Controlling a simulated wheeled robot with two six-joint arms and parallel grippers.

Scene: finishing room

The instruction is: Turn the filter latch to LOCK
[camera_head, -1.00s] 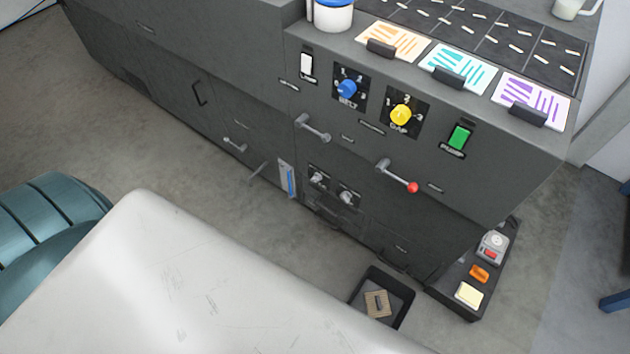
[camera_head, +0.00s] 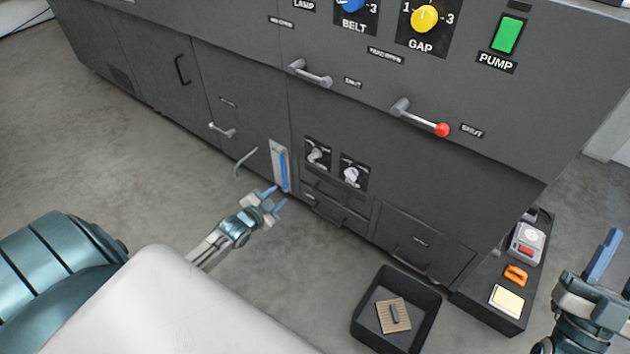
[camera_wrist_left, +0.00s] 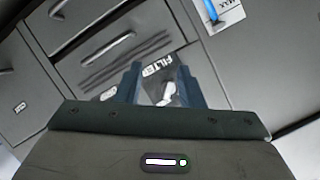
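The filter latch (camera_head: 318,154) is a small pale knob on a black plate low on the grey machine front. In the left wrist view the latch (camera_wrist_left: 168,93) shows between my fingers, below a label reading FILTER. A similar knob (camera_head: 352,175) on its own plate sits to its right in the head view. My left gripper (camera_head: 277,197) is open and empty, in front of the cabinet, below and left of the latch. Its fingers (camera_wrist_left: 160,82) point towards the latch plate; contact cannot be told. My right gripper (camera_head: 614,262) is at the right edge, partly cut off, apparently open and empty.
A blue-striped gauge (camera_head: 281,165) is left of the latch plates, with a thin lever beside it. A red-tipped lever (camera_head: 425,120) juts out above. Drawers (camera_head: 335,208) lie below the plates. A black bin (camera_head: 365,330) and a low tray (camera_head: 478,303) stand at lower right.

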